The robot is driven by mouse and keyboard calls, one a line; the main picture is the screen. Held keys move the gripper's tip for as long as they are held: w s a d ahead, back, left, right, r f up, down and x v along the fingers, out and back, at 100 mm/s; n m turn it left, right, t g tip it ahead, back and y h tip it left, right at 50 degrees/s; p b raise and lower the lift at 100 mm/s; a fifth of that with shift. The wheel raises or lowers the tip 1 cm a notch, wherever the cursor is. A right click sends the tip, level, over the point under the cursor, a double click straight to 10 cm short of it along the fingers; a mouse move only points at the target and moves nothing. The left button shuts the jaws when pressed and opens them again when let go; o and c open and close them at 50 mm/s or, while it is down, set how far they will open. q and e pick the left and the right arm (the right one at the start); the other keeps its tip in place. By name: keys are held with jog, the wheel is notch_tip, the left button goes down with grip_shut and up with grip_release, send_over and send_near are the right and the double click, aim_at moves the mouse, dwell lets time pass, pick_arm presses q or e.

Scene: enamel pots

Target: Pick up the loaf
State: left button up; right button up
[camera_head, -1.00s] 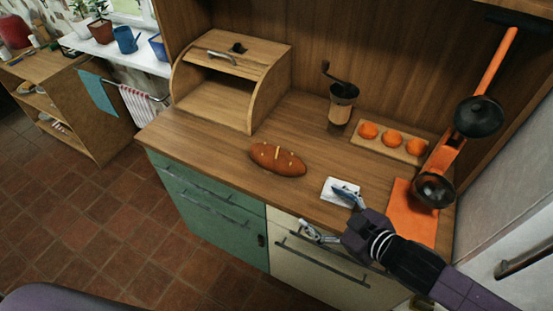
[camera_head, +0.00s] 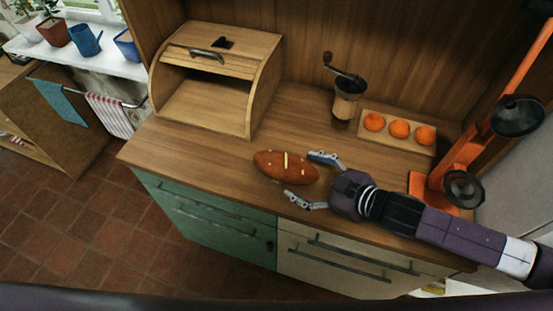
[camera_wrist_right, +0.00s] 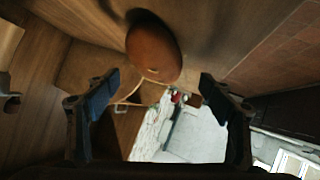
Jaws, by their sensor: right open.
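The loaf (camera_head: 283,167) is brown and elongated with pale score marks, lying on the wooden counter in the head view. My right gripper (camera_head: 306,176) is open and empty at its right end, one finger on the far side and one toward the counter's front edge. In the right wrist view the loaf (camera_wrist_right: 153,48) shows as a brown oval at the top, beyond the spread blue fingertips of the right gripper (camera_wrist_right: 158,92). Whether a finger touches the loaf I cannot tell. My left gripper is not in view.
An open wooden bread box (camera_head: 213,80) stands behind left. A coffee grinder (camera_head: 346,98) and a board (camera_head: 428,151) with three orange fruits stand behind my right arm. A tall orange stand (camera_head: 475,146) is at the right. The counter left of the loaf is clear.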

aim_at(295, 171)
jog(key=shift+w+a+f, duration=0.1)
jog(key=shift+w+a, duration=0.1)
jog(key=shift+a, duration=0.05)
jog(key=shift+w+a+f+p, duration=0.2)
jog(key=shift+w+p, duration=0.05)
jog(key=shift+p, duration=0.1)
jog(key=p+x, duration=0.1)
jog(key=x, duration=0.2)
jog(key=shift+w+a, duration=0.25)
jog(key=shift+w+a+f, duration=0.2)
jog(key=shift+w+f, duration=0.05)
jog(key=shift+w+a+f, duration=0.1)
jog(key=shift+f, duration=0.05)
jog(key=c, duration=1.3)
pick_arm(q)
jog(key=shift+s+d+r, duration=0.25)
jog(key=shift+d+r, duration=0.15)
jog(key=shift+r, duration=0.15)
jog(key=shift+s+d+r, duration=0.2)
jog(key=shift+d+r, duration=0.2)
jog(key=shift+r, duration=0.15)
pick_arm(e)
jog(key=shift+c, duration=1.4)
